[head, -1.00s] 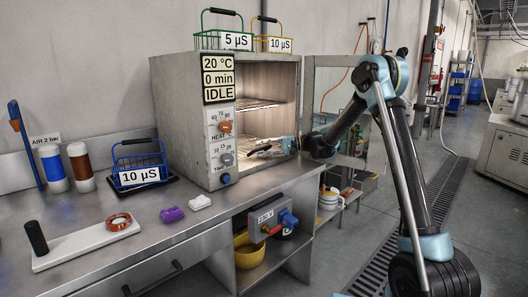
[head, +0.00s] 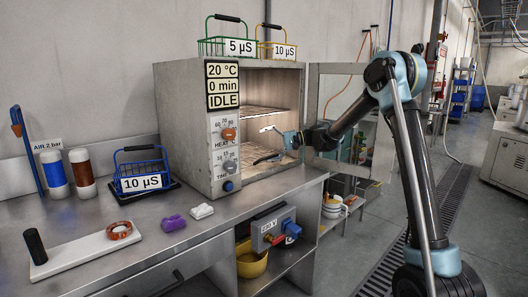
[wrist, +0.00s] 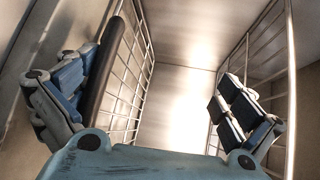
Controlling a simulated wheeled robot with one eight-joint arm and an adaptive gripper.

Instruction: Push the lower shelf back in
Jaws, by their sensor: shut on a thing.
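The lower shelf is a wire rack low inside the grey oven (head: 178,125), whose door stands open. A rack that seems to be this shelf runs along the left of the wrist view (wrist: 128,85). A dark bar (wrist: 106,65) lies along its near part, beside my left finger. My gripper (head: 270,143) reaches into the oven opening, turned on its side. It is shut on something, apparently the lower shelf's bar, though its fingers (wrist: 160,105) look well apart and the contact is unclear. An upper rack (head: 265,108) sits above; a second rack (wrist: 270,60) shows at right in the wrist view.
The open oven door (head: 340,110) stands right of the opening, close beside my arm. Green (head: 228,47) and yellow (head: 277,50) baskets sit on the oven. A blue basket (head: 140,170), purple piece (head: 174,222) and white piece (head: 202,211) occupy the bench (head: 190,250).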

